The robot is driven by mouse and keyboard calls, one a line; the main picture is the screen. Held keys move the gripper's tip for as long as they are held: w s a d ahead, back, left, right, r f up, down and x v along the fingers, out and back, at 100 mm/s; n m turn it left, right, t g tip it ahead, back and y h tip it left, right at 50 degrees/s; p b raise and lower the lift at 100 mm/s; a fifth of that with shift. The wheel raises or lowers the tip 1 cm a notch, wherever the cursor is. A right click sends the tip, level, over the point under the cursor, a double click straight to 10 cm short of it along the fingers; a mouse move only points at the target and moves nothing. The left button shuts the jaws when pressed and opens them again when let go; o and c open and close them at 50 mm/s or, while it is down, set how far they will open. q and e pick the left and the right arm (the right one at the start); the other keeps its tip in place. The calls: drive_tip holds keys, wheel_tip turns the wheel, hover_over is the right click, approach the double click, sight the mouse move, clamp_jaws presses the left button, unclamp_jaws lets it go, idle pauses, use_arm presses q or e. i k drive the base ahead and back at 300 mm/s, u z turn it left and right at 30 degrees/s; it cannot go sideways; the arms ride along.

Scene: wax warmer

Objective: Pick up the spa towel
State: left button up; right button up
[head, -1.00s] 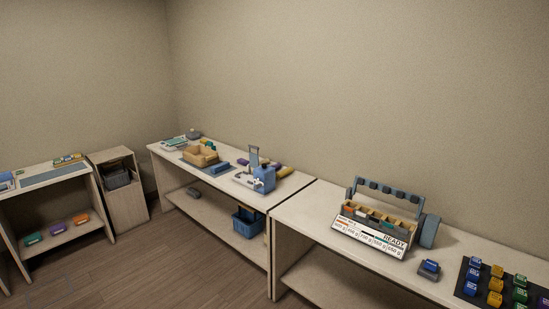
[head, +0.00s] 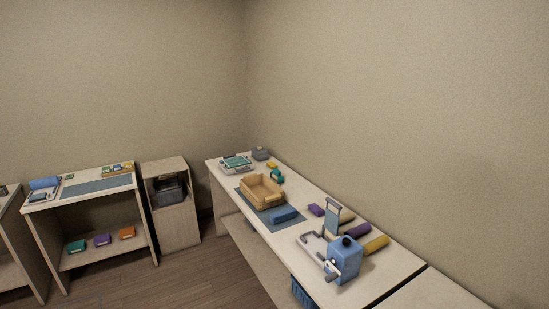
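I cannot tell for sure which item is the spa towel. A blue folded or block-like item (head: 284,215) lies on the dark mat in front of a tan tray (head: 262,189) on the long table. Roll-like items lie behind the blue device on that table: a purple one (head: 316,210), a tan one (head: 346,215) and a yellow one (head: 376,245). Green (head: 76,246), purple (head: 102,240) and orange (head: 127,233) flat items lie on the lower shelf of the left table. Neither of my grippers is in view.
The blue device (head: 345,260) stands near the long table's front edge. A narrow cabinet (head: 178,222) holding a dark bin (head: 170,188) stands between the long table (head: 400,264) and the left table (head: 70,205). The wooden floor (head: 185,277) between them is clear.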

sight(291, 213)
drive_tip(key=u, duration=0.25)
drive_tip(key=i, duration=1.65)
drive_tip(key=u, duration=0.25)
